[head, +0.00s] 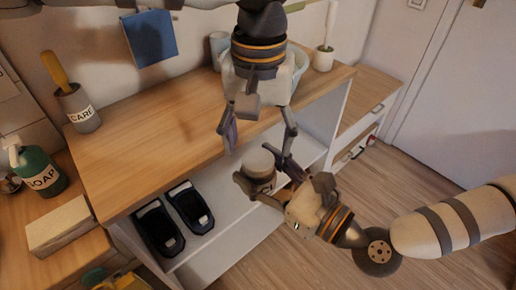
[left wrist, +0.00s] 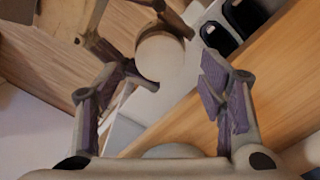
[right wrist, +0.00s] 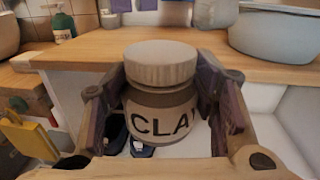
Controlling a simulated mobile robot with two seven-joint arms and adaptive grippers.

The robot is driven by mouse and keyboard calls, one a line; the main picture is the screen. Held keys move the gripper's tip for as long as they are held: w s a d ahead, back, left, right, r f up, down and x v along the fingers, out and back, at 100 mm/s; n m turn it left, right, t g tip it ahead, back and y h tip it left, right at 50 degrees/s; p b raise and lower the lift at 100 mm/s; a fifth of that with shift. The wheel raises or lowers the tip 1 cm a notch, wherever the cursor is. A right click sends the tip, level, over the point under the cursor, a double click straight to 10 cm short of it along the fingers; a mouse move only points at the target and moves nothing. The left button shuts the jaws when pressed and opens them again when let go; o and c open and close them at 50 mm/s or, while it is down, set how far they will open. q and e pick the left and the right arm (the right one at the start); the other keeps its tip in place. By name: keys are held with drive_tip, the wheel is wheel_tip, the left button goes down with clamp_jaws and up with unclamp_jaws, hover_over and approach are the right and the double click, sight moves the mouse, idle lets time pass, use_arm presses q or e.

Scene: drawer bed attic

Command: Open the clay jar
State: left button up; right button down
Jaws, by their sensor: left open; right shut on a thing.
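The clay jar (head: 259,169) is a small round jar with a pale beige lid and a label reading "CLA" in the right wrist view (right wrist: 160,100). Its lid (right wrist: 160,64) sits on the jar. My right gripper (head: 263,180) is shut around the jar's body and holds it upright in front of the wooden counter's edge. My left gripper (head: 256,132) is open and points down above the jar. In the left wrist view the round lid (left wrist: 160,57) shows beyond the space between the open fingers, apart from them.
The wooden counter (head: 140,150) carries a CARE pot (head: 78,108), a pale bowl (head: 298,72) and a white pot with a brush (head: 323,60). Dark shoes (head: 188,206) lie on the white shelf below. A green SOAP bottle (head: 37,170) stands at left. The counter's middle is clear.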

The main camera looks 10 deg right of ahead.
sight(258, 159)
use_arm(q)
drive_tip(key=shift+r, duration=0.8)
drive_tip(key=shift+c, duration=0.3)
wheel_tip(258, 159, up, 3)
drive_tip(key=m, duration=0.2)
drive_tip(key=shift+f+m, duration=0.15)
drive_tip(key=shift+m, duration=0.55)
wheel_tip(258, 159, down, 8)
drive_tip(key=shift+r, duration=0.15)
drive_tip(key=shift+c, duration=0.2)
